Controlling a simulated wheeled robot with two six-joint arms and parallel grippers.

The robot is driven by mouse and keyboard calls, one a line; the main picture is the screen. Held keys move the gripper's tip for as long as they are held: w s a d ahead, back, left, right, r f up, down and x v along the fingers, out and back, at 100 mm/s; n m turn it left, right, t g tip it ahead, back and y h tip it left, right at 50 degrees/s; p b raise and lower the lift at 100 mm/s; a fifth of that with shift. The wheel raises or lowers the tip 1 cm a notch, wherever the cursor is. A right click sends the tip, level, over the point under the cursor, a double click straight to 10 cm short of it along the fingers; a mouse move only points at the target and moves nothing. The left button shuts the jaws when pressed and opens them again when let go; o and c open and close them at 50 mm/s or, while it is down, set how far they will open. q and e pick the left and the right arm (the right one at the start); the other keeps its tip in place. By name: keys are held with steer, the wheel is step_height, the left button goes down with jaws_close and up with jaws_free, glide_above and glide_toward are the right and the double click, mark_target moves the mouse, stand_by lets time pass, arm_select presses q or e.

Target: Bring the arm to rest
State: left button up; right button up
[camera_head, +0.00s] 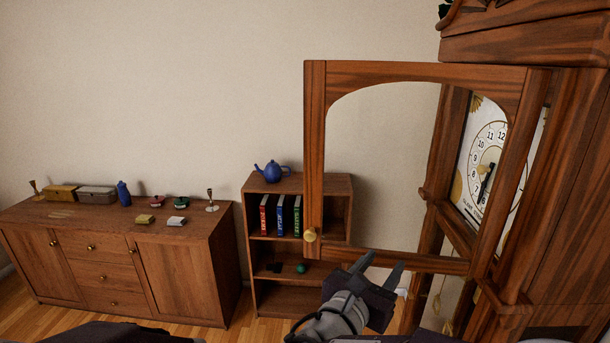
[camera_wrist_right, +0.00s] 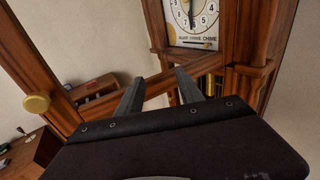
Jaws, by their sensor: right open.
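My right gripper (camera_head: 378,267) is open and empty at the lower middle of the head view, near the bottom rail of the clock's open door. In the right wrist view its two fingers (camera_wrist_right: 160,90) stand apart with nothing between them. The door (camera_head: 315,150) is a wooden frame with a brass knob (camera_head: 310,235); the knob also shows in the right wrist view (camera_wrist_right: 37,103). The clock face (camera_head: 488,160) shows inside the tall wooden case (camera_head: 560,200). I cannot tell whether the gripper touches the door. My left gripper is not in view.
A small bookcase (camera_head: 258,225) with several books and a blue teapot (camera_head: 271,171) stands behind the door. A long sideboard (camera_head: 110,260) with boxes, a blue bottle (camera_head: 123,193) and candlesticks stands at the left. Wooden floor (camera_head: 225,333) shows between them and me.

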steer(key=s+d+f+m+g+h, duration=0.1)
steer(key=s+d+f+m+g, duration=0.1)
steer(key=d+f+g, duration=0.3)
steer(key=s+d+f+m+g+h, duration=0.1)
steer(key=s+d+f+m+g, duration=0.2)
steer(key=d, duration=0.4)
steer(key=s+d+f+m+g+y+b, duration=0.1)
steer(key=s+d+f+m+g, duration=0.25)
steer(key=f, duration=0.25)
steer(key=s+d+f+m+g+y+b, duration=0.1)
steer(key=s+d+f+m+g+y, duration=0.15)
steer(key=s+f, duration=0.3)
steer(key=s+a+f+m+g+y, duration=0.2)
steer(key=s+a+f+m+y, duration=0.35)
steer(key=a+f+m, duration=0.35)
steer(key=w+a+f+m+t+y, duration=0.1)
steer(key=w+a+m+t+y, duration=0.2)
steer(key=m, duration=0.6)
steer(key=shift+w+a+f, duration=0.35)
steer(key=shift+w+a, duration=0.8)
steer(key=shift+a, duration=0.05)
